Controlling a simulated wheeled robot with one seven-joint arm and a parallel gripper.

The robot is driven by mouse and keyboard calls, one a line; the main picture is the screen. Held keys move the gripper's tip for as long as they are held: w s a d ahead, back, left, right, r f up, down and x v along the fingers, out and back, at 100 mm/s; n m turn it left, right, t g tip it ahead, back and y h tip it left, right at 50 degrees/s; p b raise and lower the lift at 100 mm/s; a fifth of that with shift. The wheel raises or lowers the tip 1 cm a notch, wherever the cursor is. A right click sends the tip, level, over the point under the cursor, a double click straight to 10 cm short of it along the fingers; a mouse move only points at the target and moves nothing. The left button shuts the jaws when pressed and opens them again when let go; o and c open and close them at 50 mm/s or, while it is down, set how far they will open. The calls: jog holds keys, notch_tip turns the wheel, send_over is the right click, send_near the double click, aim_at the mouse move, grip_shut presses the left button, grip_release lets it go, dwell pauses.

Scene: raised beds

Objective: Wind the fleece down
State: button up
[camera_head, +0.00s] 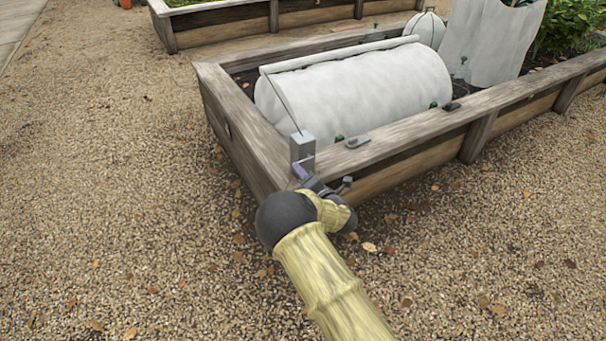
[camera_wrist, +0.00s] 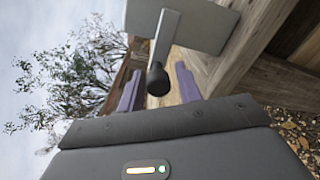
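The white fleece (camera_head: 365,90) lies over a hooped tunnel in the raised bed, with a pale rolled bar (camera_head: 340,53) along its top. A grey winch box (camera_head: 302,146) stands on the bed's near corner, and a thin cord rises from it toward the bar. In the wrist view the winch's grey crank arm (camera_wrist: 165,35) ends in a black knob (camera_wrist: 158,79). My gripper (camera_head: 302,171) is at the winch. In the wrist view its purple fingers (camera_wrist: 158,88) are apart, one on either side of the knob, with gaps visible.
The wooden bed rim (camera_head: 420,128) runs right from the corner, with a small grey fitting (camera_head: 358,142) on it. Another white cover (camera_head: 490,40) and green plants stand farther right. A second bed (camera_head: 240,25) lies behind. Gravel (camera_head: 110,180) to the left is open.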

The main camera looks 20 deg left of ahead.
jog(key=shift+o, duration=0.7)
jog(key=shift+s+d+r, duration=0.1)
jog(key=shift+s+d, duration=0.2)
jog(key=shift+d, duration=0.1)
jog(key=p+v, duration=0.5)
jog(key=v, duration=1.1)
jog(key=shift+s+d, duration=0.15)
jog(key=shift+s, duration=0.05)
